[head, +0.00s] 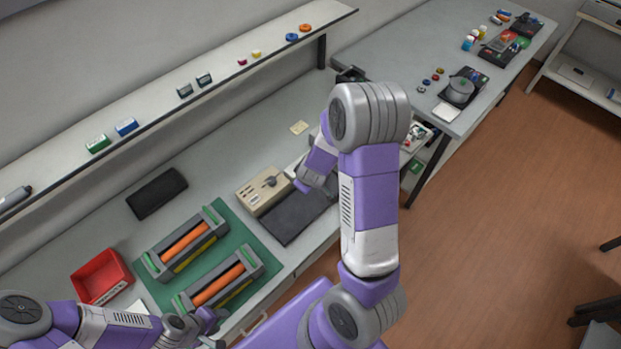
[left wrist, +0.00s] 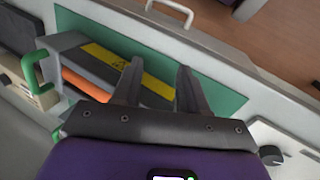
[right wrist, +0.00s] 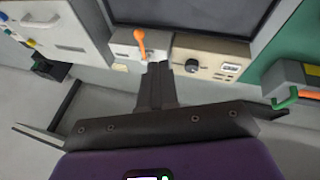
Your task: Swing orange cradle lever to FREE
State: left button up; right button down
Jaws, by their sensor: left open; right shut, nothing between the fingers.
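The orange lever (right wrist: 140,43) stands on a pale cradle box (right wrist: 124,50) in the right wrist view, with its knob toward the top of the picture. My right gripper (right wrist: 160,66) is shut and empty. Its fingertips are just right of the lever's lower part; I cannot tell whether they touch it. In the head view my right arm hides the lever. My left gripper (left wrist: 158,72) is open and empty over a grey cartridge unit (left wrist: 85,60) with an orange roller and a yellow label; it also shows in the head view (head: 212,318).
A beige box with a dark knob (right wrist: 192,67) stands right of the lever, beside a dark pad (head: 295,218). Two cartridge units lie on a green mat (head: 235,225). A red tray (head: 101,276) and a black case (head: 157,193) are to the left.

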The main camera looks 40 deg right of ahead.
pick_arm(q)
notch_tip(320, 180, down, 2)
jog(key=shift+f+b, duration=0.25)
jog(key=shift+b, duration=0.7)
pick_arm(e)
jog(key=d+x, duration=0.2)
jog(key=x, duration=0.8)
jog(key=shift+d, duration=0.3)
jog(key=shift+w, duration=0.1)
